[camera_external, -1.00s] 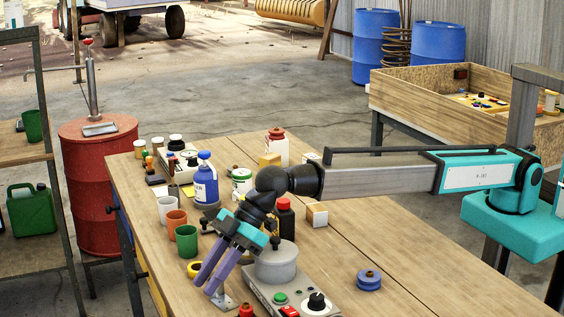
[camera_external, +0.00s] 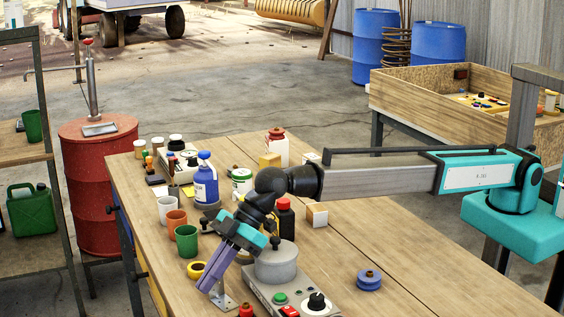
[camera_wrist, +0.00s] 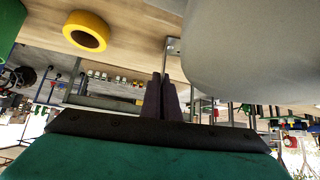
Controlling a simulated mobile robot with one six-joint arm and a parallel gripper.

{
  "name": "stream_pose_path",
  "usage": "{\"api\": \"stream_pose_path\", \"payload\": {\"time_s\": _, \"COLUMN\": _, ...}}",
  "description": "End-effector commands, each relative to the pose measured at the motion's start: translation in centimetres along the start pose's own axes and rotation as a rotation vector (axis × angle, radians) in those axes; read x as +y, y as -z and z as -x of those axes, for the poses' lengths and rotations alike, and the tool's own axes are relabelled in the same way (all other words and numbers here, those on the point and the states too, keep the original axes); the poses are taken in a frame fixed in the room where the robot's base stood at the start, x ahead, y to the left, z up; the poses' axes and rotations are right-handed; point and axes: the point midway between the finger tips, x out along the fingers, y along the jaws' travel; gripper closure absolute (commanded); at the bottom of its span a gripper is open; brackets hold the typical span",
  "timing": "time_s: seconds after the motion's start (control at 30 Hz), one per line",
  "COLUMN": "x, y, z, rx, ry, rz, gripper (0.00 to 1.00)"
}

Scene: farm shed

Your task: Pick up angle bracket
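The angle bracket (camera_external: 226,302) is a small grey metal piece on the wooden workbench, left of the grey control box. Its foot rests on the bench top and its upright part is mostly hidden by my fingers. My gripper (camera_external: 207,287) reaches down to it at a slant, with its purple fingers drawn close together on the upright part. In the wrist view the bracket (camera_wrist: 173,45) shows just beyond the fingertips (camera_wrist: 162,77), which are nearly together.
The control box (camera_external: 270,290) with a round grey pot (camera_external: 276,264) stands right beside my gripper. A yellow ring (camera_external: 196,269), a green cup (camera_external: 187,241) and a blue bottle (camera_external: 206,185) stand behind. The bench's right part is clear around a blue spool (camera_external: 369,280).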

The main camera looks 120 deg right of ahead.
Motion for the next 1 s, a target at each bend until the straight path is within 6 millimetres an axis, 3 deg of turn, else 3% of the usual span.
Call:
{"api": "stream_pose_path", "payload": {"time_s": 0.37, "x": 0.0, "y": 1.2, "z": 1.0, "rx": 0.003, "ry": -0.001, "rz": 0.0, "gripper": 1.0}}
{"api": "stream_pose_path", "payload": {"time_s": 1.0, "x": 0.0, "y": 6.9, "z": 6.8, "rx": 0.001, "ry": -0.001, "rz": 0.001, "gripper": 1.0}}
